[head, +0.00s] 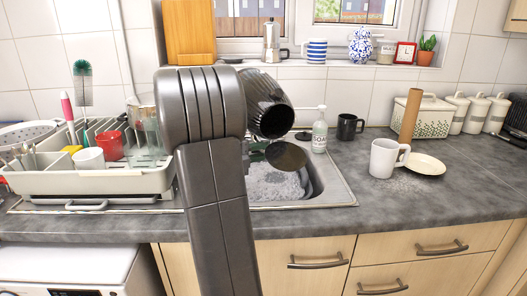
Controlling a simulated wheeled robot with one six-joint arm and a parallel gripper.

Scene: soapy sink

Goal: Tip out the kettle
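A black, glossy, ribbed vessel (262,88), which looks like the kettle, is tilted over the sink (335,190). Its dark round end faces down and to the right. Its left side is hidden behind my grey arm. My gripper is hidden behind the arm, so I cannot see its fingers or whether it holds the vessel. The sink basin holds white suds. A dark brownish disc shows just below the vessel, over the basin; I cannot tell what it is. No stream of liquid is clearly visible.
A dish rack (130,180) with cups and a brush stands left of the sink. A soap bottle (320,132) and black mug (348,127) stand behind it. A white mug (383,158), plate (425,165) and paper-roll holder are on the right. The right front counter is clear.

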